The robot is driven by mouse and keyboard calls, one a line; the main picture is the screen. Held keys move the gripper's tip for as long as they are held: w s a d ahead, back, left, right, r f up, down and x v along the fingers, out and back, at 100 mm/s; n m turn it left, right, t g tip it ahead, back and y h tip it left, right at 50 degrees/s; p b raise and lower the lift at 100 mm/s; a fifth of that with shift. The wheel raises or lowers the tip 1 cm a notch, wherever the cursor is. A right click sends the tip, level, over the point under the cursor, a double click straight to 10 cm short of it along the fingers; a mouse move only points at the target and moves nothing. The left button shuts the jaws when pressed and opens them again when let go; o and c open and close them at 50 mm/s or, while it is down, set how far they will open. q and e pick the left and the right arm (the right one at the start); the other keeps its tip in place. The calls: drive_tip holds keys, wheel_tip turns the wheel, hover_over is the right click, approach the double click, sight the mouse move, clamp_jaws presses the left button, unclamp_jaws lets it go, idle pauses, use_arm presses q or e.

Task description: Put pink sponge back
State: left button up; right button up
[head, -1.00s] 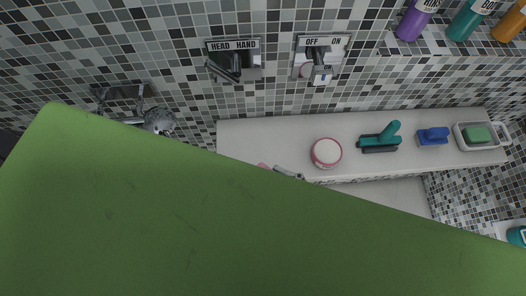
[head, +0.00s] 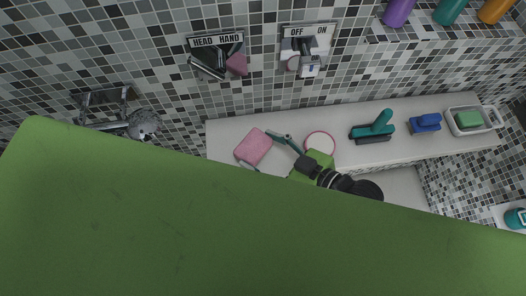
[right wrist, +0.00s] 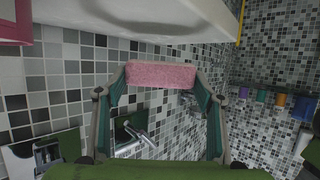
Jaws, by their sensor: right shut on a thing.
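The pink sponge (head: 253,147) is a rectangular block in front of the tiled wall, left of the round pink-rimmed tub in the head view. My right gripper (head: 262,152) is shut on it, with one finger at each end. The right wrist view shows the sponge (right wrist: 160,74) held level between the green-grey fingertips. In the head view it overlaps the left end of the white shelf (head: 400,155); I cannot tell whether it touches it. My left gripper is not in view.
Along the shelf stand the round tub (head: 320,143), a teal brush (head: 373,127), a blue brush (head: 426,122) and a white dish (head: 492,121) with a green sponge (head: 468,119). Valves and a shower head (head: 143,124) are on the wall. The lower head view is blocked by green.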

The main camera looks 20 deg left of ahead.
sight(263, 159)
drive_tip(key=shift+w+a+f, duration=0.1)
drive_tip(key=shift+w+f, duration=0.35)
drive_tip(key=shift+f, duration=0.15)
wheel_tip(263, 159, down, 2)
drive_tip(key=shift+w+f, duration=0.1)
drive_tip(key=shift+f, duration=0.5)
drive_tip(key=shift+f, duration=0.1)
drive_tip(key=o, duration=0.9)
drive_tip(key=shift+c, duration=0.2)
